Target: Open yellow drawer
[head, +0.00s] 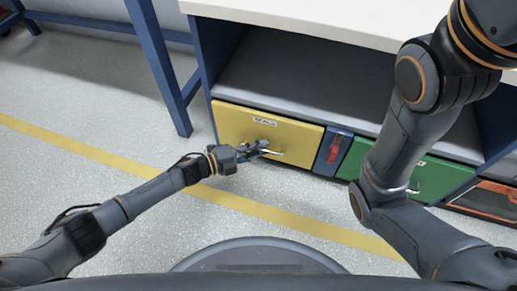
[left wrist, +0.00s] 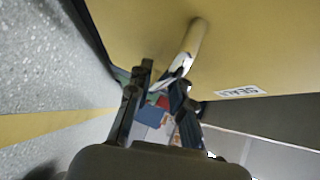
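The yellow drawer (head: 235,121) is at the lower left of the workbench, and its front looks flush with the bench. It has a white label near its top edge and a silvery bar handle (head: 274,152). The yellow front fills the top of the left wrist view (left wrist: 130,30), with the handle (left wrist: 190,45) sticking out from it. My left gripper (head: 262,149) is at the handle. Its fingers (left wrist: 162,82) are apart, with the handle's end by the right-hand fingertip; whether they touch is unclear. My right arm crosses the head view at the right, but its gripper is out of frame.
A narrow blue panel with a red part (head: 333,151) sits right of the yellow drawer, then a green drawer (head: 432,177), partly behind my right arm. An open grey shelf (head: 310,85) lies above. Blue legs (head: 160,70) stand at left. The floor in front is clear.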

